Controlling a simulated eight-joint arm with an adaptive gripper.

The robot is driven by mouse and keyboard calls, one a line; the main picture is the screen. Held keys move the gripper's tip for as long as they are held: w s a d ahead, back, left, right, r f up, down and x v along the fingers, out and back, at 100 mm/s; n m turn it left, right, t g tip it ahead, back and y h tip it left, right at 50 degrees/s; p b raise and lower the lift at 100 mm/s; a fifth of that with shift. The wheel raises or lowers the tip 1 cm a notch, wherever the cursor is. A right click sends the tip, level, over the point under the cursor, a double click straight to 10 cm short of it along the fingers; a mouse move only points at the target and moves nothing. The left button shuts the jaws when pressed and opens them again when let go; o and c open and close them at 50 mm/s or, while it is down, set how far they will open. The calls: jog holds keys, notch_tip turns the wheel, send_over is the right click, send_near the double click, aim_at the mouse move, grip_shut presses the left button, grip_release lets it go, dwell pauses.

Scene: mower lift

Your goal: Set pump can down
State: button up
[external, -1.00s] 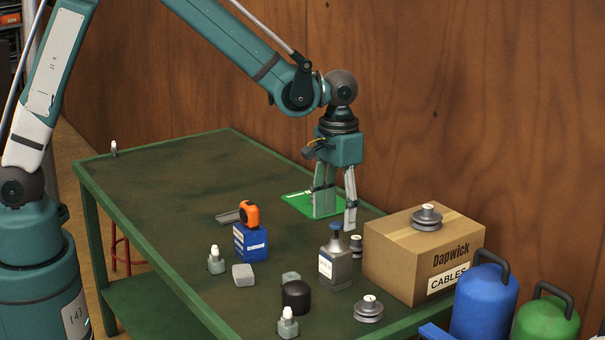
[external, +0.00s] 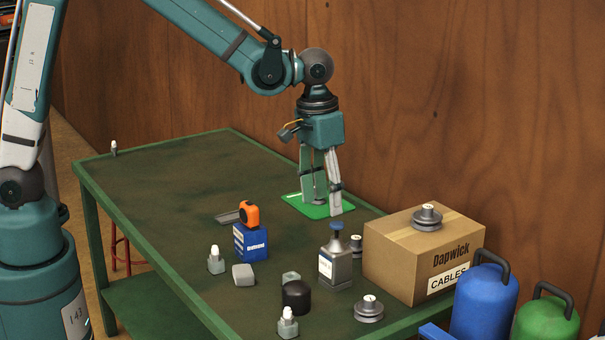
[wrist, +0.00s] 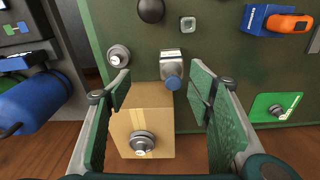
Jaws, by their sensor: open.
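The pump can (external: 336,268) is a grey can with a pale label and a blue top. It stands upright on the green table near the cardboard box. In the wrist view the can (wrist: 171,56) shows beyond the gap between my fingers. My gripper (external: 322,204) is open and empty, apart from the can, behind and above it in the external view. Its fingers frame the box and the can's blue top in the wrist view (wrist: 160,88). A bright green mat (external: 290,199) lies behind my fingers and is partly hidden by them.
The cardboard box (external: 400,265) with a pulley (external: 427,216) on top stands right of the can. A black cylinder (external: 296,297), another pulley (external: 368,309) and a blue box with an orange tape measure (external: 249,215) are nearby. The table's far left (external: 190,170) is mostly clear.

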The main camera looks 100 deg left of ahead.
jog(key=s+d+r+m+t, duration=0.2)
jog(key=s+d+r+m, duration=0.1)
jog(key=s+d+r, duration=0.55)
jog(key=s+d+r+m+t, duration=0.2)
jog(key=s+d+r, duration=0.3)
jog(key=s+d, duration=0.5)
jog(key=s+d+m+t, duration=0.2)
jog(key=s+d, duration=0.3)
jog(key=s, duration=0.2)
jog(key=shift+s+d+f+m, duration=0.15)
jog(key=shift+d+m, duration=0.2)
jog(key=shift+m, duration=0.05)
jog(key=shift+f+b, duration=1.65)
jog(key=shift+f, duration=0.05)
